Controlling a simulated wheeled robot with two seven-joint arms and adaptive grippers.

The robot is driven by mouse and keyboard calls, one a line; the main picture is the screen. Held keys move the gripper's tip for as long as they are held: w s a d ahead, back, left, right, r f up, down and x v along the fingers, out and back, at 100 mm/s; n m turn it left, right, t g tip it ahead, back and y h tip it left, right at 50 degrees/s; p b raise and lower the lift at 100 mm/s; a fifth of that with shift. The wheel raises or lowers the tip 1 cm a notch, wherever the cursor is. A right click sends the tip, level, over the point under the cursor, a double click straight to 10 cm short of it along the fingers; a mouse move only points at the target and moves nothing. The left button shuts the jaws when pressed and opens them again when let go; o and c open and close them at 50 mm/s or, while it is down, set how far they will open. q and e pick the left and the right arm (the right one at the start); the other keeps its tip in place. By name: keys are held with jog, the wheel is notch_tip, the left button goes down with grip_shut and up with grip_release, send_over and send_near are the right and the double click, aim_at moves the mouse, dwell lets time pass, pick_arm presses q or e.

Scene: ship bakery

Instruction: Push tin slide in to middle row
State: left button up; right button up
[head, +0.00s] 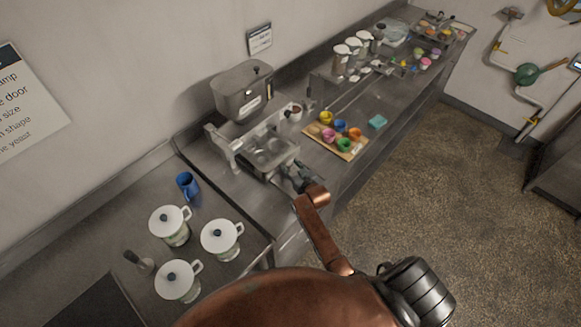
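A metal tin (268,153), shiny and open-topped, sits in a pale metal frame (224,148) on the counter, in the middle of the head view. I take it for the tin slide, but the rows cannot be made out at this size. My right gripper (297,177) is at the front right corner of the tin, very close to it. Whether it touches the tin, and whether its fingers are open or shut, I cannot tell. My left gripper is not in view.
A grey metal hopper (242,92) stands behind the frame. The floor (440,200) is clear.

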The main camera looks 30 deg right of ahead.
jog(key=d+v, duration=0.1)
jog(key=v, duration=1.1)
jog(key=shift+a, duration=0.45)
